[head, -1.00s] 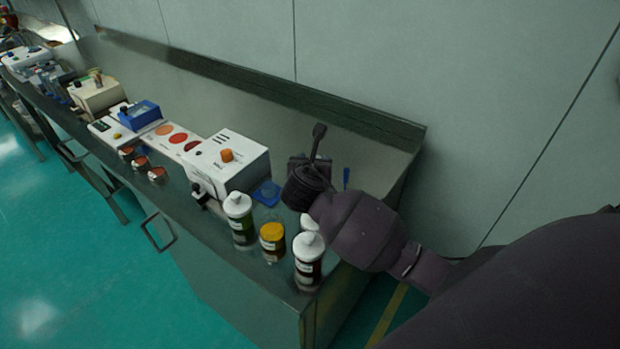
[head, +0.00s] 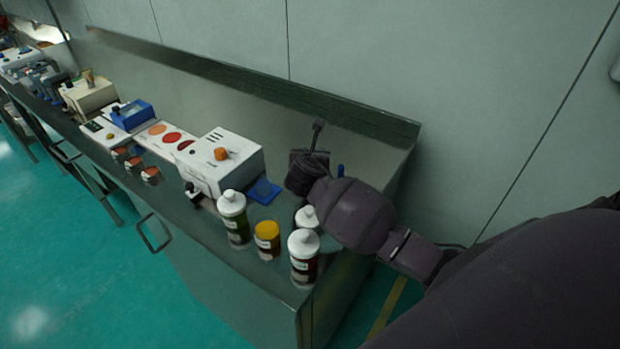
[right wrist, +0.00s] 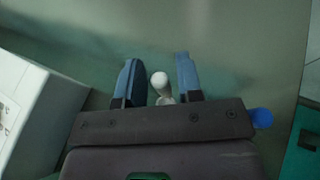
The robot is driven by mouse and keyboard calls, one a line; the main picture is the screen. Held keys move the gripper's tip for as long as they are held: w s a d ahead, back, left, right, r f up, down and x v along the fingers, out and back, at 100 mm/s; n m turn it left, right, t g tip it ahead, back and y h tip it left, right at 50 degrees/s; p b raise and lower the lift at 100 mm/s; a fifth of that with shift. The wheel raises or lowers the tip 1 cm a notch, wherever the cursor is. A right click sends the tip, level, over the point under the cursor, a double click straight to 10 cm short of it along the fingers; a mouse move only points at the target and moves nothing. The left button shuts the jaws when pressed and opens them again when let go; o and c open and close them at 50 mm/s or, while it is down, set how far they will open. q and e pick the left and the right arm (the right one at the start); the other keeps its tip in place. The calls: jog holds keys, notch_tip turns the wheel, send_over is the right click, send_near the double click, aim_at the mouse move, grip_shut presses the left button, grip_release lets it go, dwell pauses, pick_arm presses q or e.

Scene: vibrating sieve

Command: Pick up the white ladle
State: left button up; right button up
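The white ladle (right wrist: 161,84) shows in the right wrist view as a pale, rounded piece between the two blue fingers of my right gripper (right wrist: 158,80). A gap shows on each side of it, so the gripper is open around it and not closed on it. The lower part of the ladle is hidden behind the gripper body. In the head view my right arm comes in from the right and my right gripper (head: 310,165) is over the bench's right end. The ladle cannot be made out there. My left gripper is not in view.
A white machine with an orange knob (head: 222,155) stands left of my right gripper. A white-capped green bottle (head: 233,217), a yellow-lidded jar (head: 267,241) and a white-capped brown bottle (head: 304,257) stand at the front edge. The bench's raised back edge (head: 370,119) is behind.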

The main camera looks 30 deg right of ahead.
grip_shut()
